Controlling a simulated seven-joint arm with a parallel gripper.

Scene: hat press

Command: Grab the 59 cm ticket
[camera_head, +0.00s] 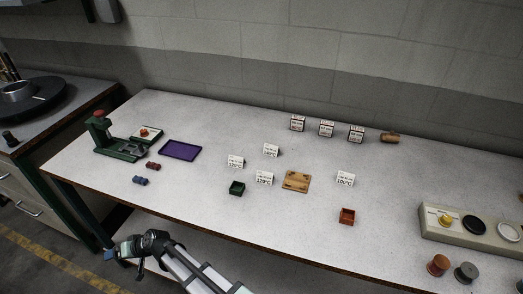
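Three small white cards with red and dark print stand in a row at the back of the table: a left card (297,123), a middle card (326,129) and a right card (356,134). Their print is too small for me to tell which one reads 59 cm. My gripper (112,256) is at the lower left, in front of the table's front edge, far from these cards. I see nothing held in it, but its fingers are too small to tell whether they are open or shut.
Several white temperature cards (264,178) stand mid-table around a wooden board (296,181), with a green box (237,188) and a red-brown box (347,216) nearby. A green press (101,130) and purple tray (180,150) are left. A button panel (470,229) is right. A brown cylinder (390,137) lies beside the right card.

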